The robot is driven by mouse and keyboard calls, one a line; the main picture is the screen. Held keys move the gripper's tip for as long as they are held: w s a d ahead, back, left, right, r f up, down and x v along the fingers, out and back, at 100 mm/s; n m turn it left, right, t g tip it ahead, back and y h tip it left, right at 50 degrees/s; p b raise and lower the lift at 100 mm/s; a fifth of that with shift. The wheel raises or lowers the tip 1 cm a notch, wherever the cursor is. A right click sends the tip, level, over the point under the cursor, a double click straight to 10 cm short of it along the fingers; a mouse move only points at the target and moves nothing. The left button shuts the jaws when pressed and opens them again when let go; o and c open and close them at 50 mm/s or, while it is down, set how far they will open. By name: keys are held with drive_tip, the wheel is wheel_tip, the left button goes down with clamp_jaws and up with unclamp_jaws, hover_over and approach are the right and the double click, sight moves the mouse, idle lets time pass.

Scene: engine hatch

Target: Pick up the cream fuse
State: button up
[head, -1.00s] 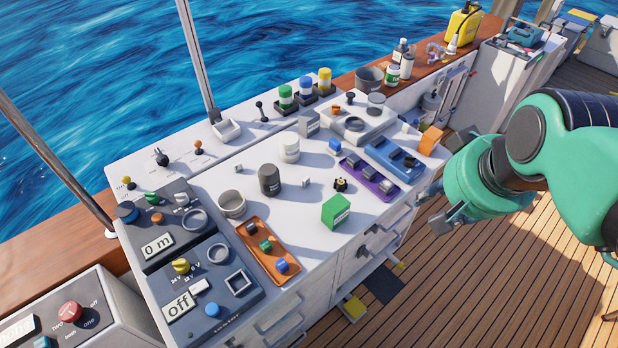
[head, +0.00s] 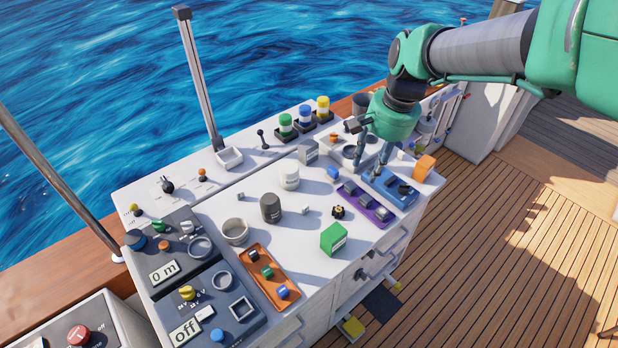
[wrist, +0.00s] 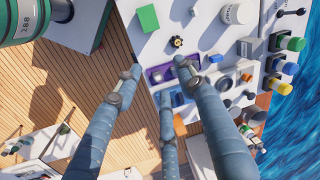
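I cannot tell for certain which piece is the cream fuse. Small pale blocks show in the head view: one pale block (head: 305,209) lies on the white bench top (head: 325,190) right of the dark grey cylinder, and another (head: 401,155) is near the blue tray at the right. A pale block also shows at the top of the wrist view (wrist: 193,11). My gripper (head: 370,165) is above the right end of the bench, over the blue tray. Its fingers are spread and empty in the wrist view (wrist: 160,80), with the purple tray just beyond the tips.
The blue tray (head: 378,184), purple tray (head: 350,198) and orange tray (head: 283,301) hold small blocks. A green box (head: 333,238), dark grey cylinder (head: 270,207), white cylinder (head: 289,176) and grey cup (head: 234,231) stand on the bench. Coloured lamps (head: 304,115) line the back.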

drive_tip(key=w+a+f+m+g+p, duration=0.1)
drive_tip(key=w+a+f+g+p, duration=0.1)
drive_tip(key=w+a+f, duration=0.4)
drive_tip(key=w+a+f+m+g+p, duration=0.2)
drive_tip(key=w+a+f+p, duration=0.2)
drive_tip(key=w+a+f, duration=0.3)
wheel_tip(320, 180, down, 4)
drive_tip(key=shift+a+f, duration=0.15)
drive_tip(key=shift+a, duration=0.3)
hover_over(307, 206)
drive_tip(key=w+d, duration=0.1)
drive_tip(key=w, duration=0.1)
drive_tip(key=shift+w+d+f+x, duration=0.1)
drive_tip(key=shift+w+d+x, duration=0.15)
drive_tip(key=shift+x, duration=1.1)
drive_tip(key=shift+w+d+f+x, duration=0.1)
drive_tip(key=shift+w+x, duration=0.15)
drive_tip(key=shift+x, duration=1.05)
drive_tip(key=shift+w+d+f+x, duration=0.1)
drive_tip(key=shift+w+d+x, duration=0.1)
drive_tip(key=shift+x, duration=1.15)
drive_tip(key=shift+b+x, duration=0.45)
drive_tip(key=shift+x, duration=2.15)
drive_tip(key=shift+a+r, duration=0.1)
